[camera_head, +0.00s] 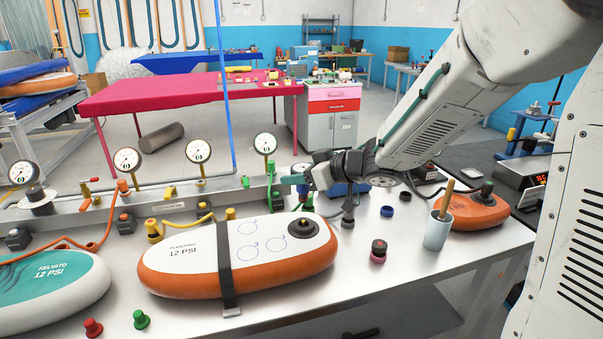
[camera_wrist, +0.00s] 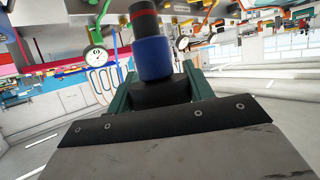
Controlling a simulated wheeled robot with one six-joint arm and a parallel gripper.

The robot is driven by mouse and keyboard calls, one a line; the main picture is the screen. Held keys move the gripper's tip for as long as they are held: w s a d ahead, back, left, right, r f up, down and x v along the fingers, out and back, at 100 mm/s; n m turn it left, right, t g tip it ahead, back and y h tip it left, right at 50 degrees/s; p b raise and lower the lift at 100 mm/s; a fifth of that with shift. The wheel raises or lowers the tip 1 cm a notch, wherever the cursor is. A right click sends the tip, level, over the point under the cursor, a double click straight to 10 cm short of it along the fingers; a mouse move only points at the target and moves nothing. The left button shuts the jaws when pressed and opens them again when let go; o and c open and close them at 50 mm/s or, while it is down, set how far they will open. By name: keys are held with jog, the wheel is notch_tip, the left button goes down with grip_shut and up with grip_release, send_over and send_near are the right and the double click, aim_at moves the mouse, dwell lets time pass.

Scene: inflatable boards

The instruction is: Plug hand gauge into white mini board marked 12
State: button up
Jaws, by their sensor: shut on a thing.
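The white mini board (camera_head: 200,262) with orange sides lies on the bench in the head view, marked 12 PSI. A black strap crosses it, and its round black valve (camera_head: 303,231) faces up at the right end. My gripper (camera_head: 300,188) is above and behind that valve, apart from the board. In the wrist view its green fingers (camera_wrist: 155,88) are shut on a blue and black cylinder with a red band, which I take as the hand gauge (camera_wrist: 155,58). The gauge's blue part also shows in the head view (camera_head: 290,180). Its far end is hidden.
A teal and white board (camera_head: 50,285), also marked 12 PSI, lies at left. A rail with several dial gauges (camera_head: 198,150) runs behind. A grey cup (camera_head: 437,232), an orange board (camera_head: 470,212), a black-and-pink fitting (camera_head: 378,250) and red and green caps stand on the bench.

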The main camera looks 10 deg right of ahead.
aim_at(300, 195)
jog(key=shift+f, duration=2.9)
jog(key=shift+f, duration=1.3)
jog(key=o, duration=1.1)
jog(key=shift+v, duration=3.9)
